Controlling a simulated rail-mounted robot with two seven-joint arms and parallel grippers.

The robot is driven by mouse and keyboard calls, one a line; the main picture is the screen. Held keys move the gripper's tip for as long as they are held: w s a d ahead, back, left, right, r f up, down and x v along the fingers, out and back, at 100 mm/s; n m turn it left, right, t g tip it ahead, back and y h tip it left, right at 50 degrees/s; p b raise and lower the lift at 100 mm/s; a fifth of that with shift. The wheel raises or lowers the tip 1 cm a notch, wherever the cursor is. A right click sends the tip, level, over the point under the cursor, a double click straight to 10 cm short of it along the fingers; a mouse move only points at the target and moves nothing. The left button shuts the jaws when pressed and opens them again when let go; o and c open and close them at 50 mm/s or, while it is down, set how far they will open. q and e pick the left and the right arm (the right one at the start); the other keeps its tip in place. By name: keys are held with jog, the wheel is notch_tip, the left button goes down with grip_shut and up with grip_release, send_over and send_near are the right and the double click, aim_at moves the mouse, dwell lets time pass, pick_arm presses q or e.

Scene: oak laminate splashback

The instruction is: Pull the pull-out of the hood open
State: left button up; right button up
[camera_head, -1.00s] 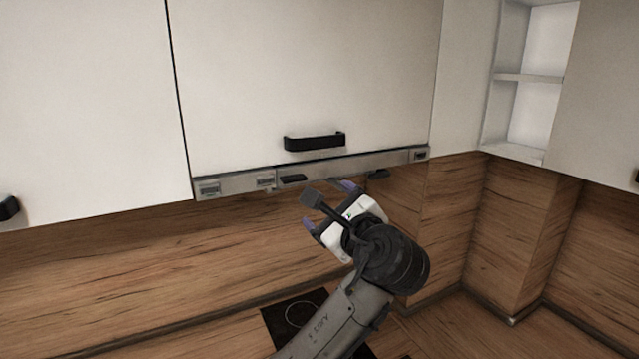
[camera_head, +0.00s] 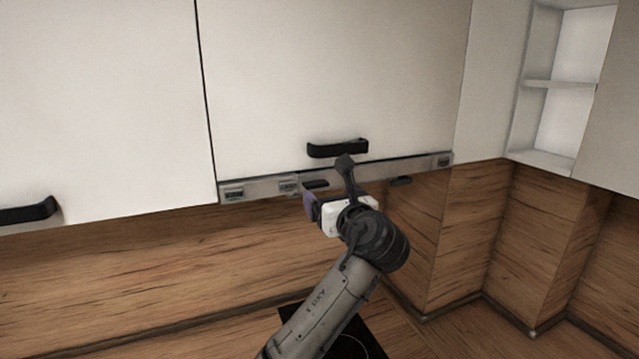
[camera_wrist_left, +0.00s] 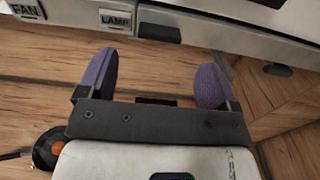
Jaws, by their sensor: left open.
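The hood's pull-out shows as a thin grey metal strip (camera_head: 260,188) under the white cabinet door. It also shows in the wrist view (camera_wrist_left: 205,28), with FAN and LAMP labels. Two dark tabs sit at its lower edge, a left tab (camera_head: 316,184) and a right tab (camera_head: 401,181). The left tab shows in the wrist view (camera_wrist_left: 158,32) ahead of the fingers. My left gripper (camera_head: 328,200) is just below the strip, near the left tab. In the wrist view the gripper (camera_wrist_left: 155,76) has its purple fingers spread with nothing between them. My right gripper is not in view.
A black door handle (camera_head: 338,149) sits just above the strip. White cabinets flank it, with open shelves (camera_head: 558,85) at the right. The wood splashback (camera_head: 130,265) lies behind and below. A black hob (camera_head: 355,342) is on the counter, partly behind my arm.

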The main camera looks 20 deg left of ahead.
aim_at(318, 187)
pick_arm(q)
jog(key=p+x, duration=0.1)
jog(key=x, duration=0.4)
jog(key=shift+w+a, duration=0.4)
jog(key=shift+a, duration=0.05)
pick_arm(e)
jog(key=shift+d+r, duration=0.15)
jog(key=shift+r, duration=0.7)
pick_arm(q)
jog(key=shift+c, duration=0.3)
